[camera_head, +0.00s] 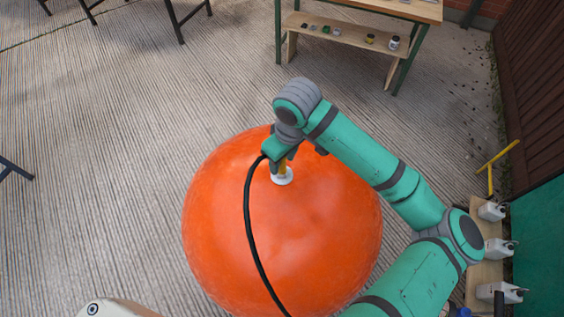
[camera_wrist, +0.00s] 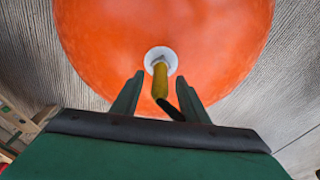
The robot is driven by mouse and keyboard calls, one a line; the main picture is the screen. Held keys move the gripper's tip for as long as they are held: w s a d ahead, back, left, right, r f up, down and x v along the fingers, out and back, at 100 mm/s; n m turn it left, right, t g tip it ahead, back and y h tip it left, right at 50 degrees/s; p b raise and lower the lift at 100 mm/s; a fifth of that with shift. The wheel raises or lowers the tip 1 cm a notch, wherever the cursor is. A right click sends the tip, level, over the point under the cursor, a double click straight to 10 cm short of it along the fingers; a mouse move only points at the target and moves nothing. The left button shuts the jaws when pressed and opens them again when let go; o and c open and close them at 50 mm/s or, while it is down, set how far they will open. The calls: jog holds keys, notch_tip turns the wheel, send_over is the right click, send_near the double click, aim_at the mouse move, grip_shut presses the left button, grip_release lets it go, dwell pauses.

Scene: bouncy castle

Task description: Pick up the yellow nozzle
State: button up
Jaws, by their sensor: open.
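The yellow nozzle (camera_wrist: 159,80) stands out from a white round collar (camera_wrist: 160,54) on a big orange ball (camera_wrist: 95,30). In the head view the nozzle (camera_head: 282,166) shows only in part, just above the white collar (camera_head: 282,177) near the top of the orange ball (camera_head: 330,220). My gripper (camera_wrist: 160,88) is open, with one finger on each side of the nozzle in the wrist view. I see a gap between each finger and the nozzle. In the head view my gripper (camera_head: 280,160) is over the collar and hides part of the nozzle.
A black hose (camera_head: 250,220) runs from beside my gripper down over the ball. A wooden bench (camera_head: 350,33) with small jars stands at the back. White jugs (camera_head: 495,249) stand on a board at the right, near a yellow T-shaped handle (camera_head: 492,163). Left floor is mostly clear.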

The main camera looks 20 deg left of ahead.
grip_shut()
jog(key=shift+r, duration=0.15)
jog(key=shift+r, duration=0.65)
jog(key=s+d+r, duration=0.2)
jog(key=s+r, duration=1.1)
jog(key=r, duration=0.3)
jog(key=shift+s+r, duration=0.25)
jog(key=shift+s, duration=0.15)
